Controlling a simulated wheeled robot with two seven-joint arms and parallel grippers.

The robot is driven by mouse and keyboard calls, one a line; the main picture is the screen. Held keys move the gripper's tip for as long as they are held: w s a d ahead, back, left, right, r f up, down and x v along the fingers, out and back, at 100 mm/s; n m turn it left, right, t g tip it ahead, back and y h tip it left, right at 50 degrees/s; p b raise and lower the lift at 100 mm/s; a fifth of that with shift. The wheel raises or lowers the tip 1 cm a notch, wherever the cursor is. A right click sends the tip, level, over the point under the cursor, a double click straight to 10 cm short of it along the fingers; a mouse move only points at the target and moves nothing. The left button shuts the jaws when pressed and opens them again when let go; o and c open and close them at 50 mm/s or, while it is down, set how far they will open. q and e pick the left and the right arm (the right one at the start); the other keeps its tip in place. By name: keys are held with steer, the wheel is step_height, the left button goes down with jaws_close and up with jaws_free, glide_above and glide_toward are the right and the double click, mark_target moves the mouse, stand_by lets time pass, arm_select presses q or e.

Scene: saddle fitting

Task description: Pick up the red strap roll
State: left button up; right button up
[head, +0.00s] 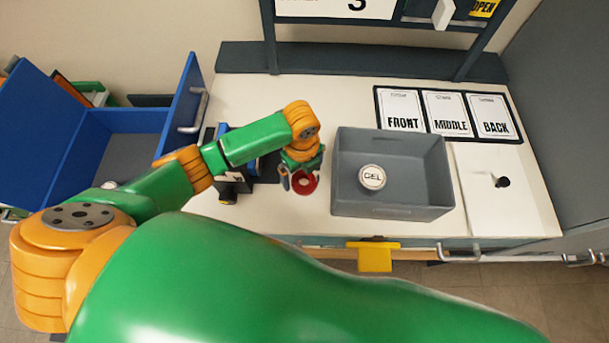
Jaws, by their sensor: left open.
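The red strap roll (306,186) lies on the white table, left of the grey bin. Whether the fingers touch the roll cannot be told from here. My right gripper is not in view.
A grey bin (393,210) holding a round GEL tin (372,177) stands right of the roll. Cards marked FRONT, MIDDLE and BACK (446,113) lie behind it. A blue drawer unit (184,113) stands open at left. Dark items sit left of the gripper.

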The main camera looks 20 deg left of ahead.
mark_target(304, 182)
arm_select(q)
step_height(304, 182, down, 2)
steer(key=shift+s+f, duration=0.1)
steer(key=shift+w+f, duration=0.15)
steer(key=shift+w, duration=0.2)
steer(key=shift+s, duration=0.1)
steer(key=c, duration=1.3)
